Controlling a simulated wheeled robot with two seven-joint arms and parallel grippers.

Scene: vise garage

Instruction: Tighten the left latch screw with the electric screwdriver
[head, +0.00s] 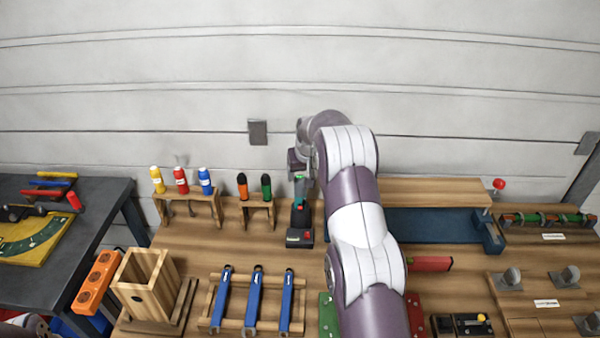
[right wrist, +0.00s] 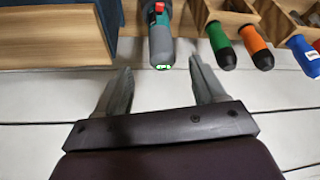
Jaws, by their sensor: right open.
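The electric screwdriver (head: 300,210), grey-green with a dark base and a red button, stands upright at the back of the wooden bench. In the right wrist view its rounded end with a lit green ring (right wrist: 162,50) lies ahead of my right gripper (right wrist: 160,68). The two fingers are open, one on each side of the screwdriver's line, with nothing held. In the head view the right gripper (head: 298,164) is at the screwdriver's top, partly hidden by my own wrist. I cannot make out the left latch screw.
A rack with orange and green-handled tools (head: 257,205) stands close left of the screwdriver. A wooden block (head: 430,192) is to its right. Blue wrenches (head: 254,300) lie in front. My right arm hides the bench middle between a green block (head: 328,315) and a red block (head: 415,315).

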